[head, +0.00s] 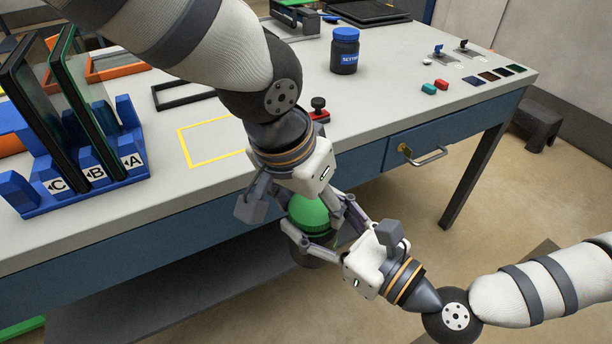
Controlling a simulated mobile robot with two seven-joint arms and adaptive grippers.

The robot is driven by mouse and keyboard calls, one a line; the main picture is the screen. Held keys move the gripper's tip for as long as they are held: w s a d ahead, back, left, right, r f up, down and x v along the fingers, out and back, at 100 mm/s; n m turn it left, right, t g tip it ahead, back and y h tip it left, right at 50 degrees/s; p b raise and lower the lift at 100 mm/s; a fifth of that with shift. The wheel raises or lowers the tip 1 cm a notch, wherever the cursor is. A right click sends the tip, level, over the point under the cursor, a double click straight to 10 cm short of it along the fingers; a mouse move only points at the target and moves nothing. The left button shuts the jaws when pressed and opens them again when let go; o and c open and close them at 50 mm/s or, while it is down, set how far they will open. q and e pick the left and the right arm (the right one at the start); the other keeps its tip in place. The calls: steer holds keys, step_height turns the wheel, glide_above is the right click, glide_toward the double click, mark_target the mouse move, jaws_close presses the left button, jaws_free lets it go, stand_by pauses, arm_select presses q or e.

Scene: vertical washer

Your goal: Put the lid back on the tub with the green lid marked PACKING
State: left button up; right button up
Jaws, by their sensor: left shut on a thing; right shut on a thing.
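The tub (307,254) is dark and is held in the air just in front of the table's front edge. Its green lid (308,212) sits at its top; I cannot tell whether it is seated or only resting there. My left gripper (302,205) comes down from above with its fingers around the green lid, shut on it. My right gripper (318,243) reaches in from the right, shut on the tub's body. The grippers hide much of the tub, and no PACKING marking can be read.
A blue rack (90,175) with panels marked A, B and C is at left. A yellow outlined rectangle (184,145) is bare. Red and teal blocks (429,88) lie at right. A drawer handle (422,155) juts out in front.

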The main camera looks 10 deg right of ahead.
mark_target(311, 209)
arm_select(q)
steer(key=shift+f, duration=0.55)
stand_by(0.4)
steer(key=o, duration=0.6)
steer(key=shift+c, duration=0.2)
steer(key=shift+r, duration=0.1)
steer(key=shift+r, duration=0.2)
steer(key=v, duration=0.3)
steer(key=shift+s+a+r, duration=0.15)
steer(key=shift+r, duration=0.15)
steer(key=c, duration=1.2)
steer(key=shift+c, duration=0.2)
steer(key=shift+f, duration=0.15)
